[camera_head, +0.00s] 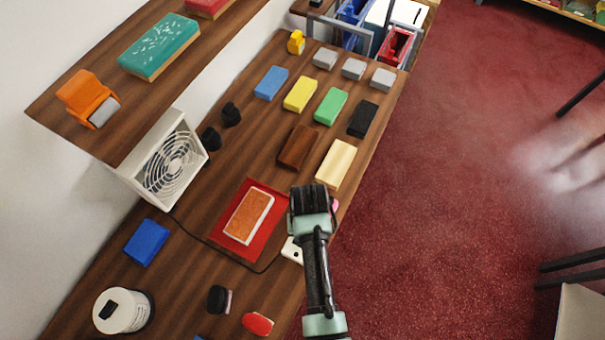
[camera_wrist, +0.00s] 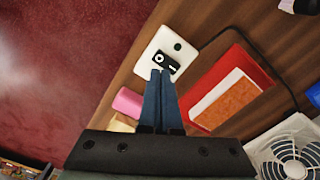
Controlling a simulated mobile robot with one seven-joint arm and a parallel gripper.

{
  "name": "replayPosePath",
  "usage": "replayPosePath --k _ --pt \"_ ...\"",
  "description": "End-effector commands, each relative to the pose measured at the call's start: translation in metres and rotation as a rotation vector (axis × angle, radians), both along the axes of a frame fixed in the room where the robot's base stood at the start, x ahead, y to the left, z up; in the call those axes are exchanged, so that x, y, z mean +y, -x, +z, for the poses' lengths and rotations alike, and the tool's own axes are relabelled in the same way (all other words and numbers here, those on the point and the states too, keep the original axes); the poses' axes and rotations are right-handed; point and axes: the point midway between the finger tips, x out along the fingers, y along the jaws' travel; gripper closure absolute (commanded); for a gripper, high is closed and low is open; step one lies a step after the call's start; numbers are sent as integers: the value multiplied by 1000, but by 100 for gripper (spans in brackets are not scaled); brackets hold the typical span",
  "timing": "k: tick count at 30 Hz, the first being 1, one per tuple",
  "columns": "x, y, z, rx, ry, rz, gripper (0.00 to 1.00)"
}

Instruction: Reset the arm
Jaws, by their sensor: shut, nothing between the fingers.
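My gripper (camera_wrist: 161,76) is shut and empty in the wrist view, its two blue fingers together. It is over the counter's front edge, and its tips overlap a white plate-like item with a small black device on it (camera_wrist: 180,45); I cannot tell whether they touch. In the head view my arm reaches up from the bottom, its dark end (camera_head: 309,198) just right of a red mat (camera_head: 268,237) bearing an orange block with a white edge (camera_head: 247,214). The fingertips are hidden there. The white item (camera_head: 291,250) shows partly beside my arm.
Several coloured blocks, including a cream one (camera_head: 336,163) and a brown one (camera_head: 297,147), lie farther along the counter. A white fan (camera_head: 165,165) stands by the wall under a shelf (camera_head: 65,112). A cable crosses the counter. Open red carpet (camera_head: 450,200) lies right.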

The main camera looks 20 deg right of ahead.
Motion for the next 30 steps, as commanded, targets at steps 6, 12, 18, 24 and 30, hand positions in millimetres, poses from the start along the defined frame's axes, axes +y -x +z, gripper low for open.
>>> replayPosePath --k 6,12,18,24,30 --pt "0 0 14 0 0 0 100" --pt "0 0 12 0 0 0 100" --pt "0 0 12 0 0 0 100" --pt "-1 -7 15 -22 8 4 100" --pt "-12 -97 76 -321 104 56 100"
